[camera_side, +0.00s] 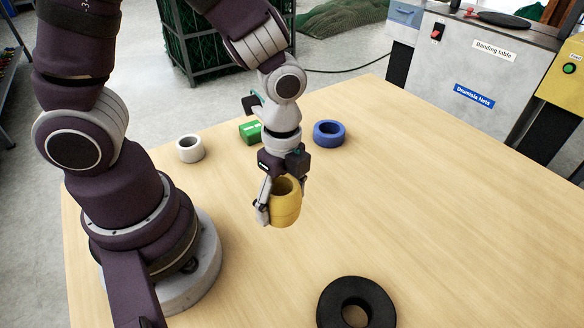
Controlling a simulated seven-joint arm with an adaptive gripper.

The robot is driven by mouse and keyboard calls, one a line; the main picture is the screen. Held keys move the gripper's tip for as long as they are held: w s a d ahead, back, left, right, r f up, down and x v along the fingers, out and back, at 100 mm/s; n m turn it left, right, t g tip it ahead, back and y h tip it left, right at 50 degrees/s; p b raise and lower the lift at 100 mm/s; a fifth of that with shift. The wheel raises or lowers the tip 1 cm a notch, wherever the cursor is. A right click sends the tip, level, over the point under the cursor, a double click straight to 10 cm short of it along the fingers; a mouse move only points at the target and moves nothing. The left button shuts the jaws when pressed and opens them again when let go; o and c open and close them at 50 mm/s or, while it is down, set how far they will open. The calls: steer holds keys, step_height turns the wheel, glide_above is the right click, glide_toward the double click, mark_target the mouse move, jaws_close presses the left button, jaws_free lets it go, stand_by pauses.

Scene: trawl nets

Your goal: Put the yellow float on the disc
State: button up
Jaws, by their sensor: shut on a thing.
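The yellow float (286,209) is a hollow ring-like cylinder, roughly upright, near the middle of the table. My gripper (271,207) points down and is shut on the yellow float, with a finger showing along its left side. The other finger is mostly hidden. I cannot tell for sure whether the float hangs just above the table or touches it. A black disc (328,305) with a round hole in its middle lies flat at the front of the table, below and to the right of the float.
A white ring (190,148), a green block (250,132) and a blue ring (329,133) stand on the table behind my gripper. The wooden table (450,210) is clear on the right. Grey machinery (478,70) stands beyond its far edge.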

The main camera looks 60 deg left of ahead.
steer(key=w+d+r, duration=0.2)
steer(key=d, duration=0.4)
step_height(320, 180, up, 3)
glide_above(358, 314)
step_height(358, 314, down, 7)
steer(key=shift+f, duration=0.1)
steer(key=shift+f, duration=0.15)
steer(key=o, duration=1.1)
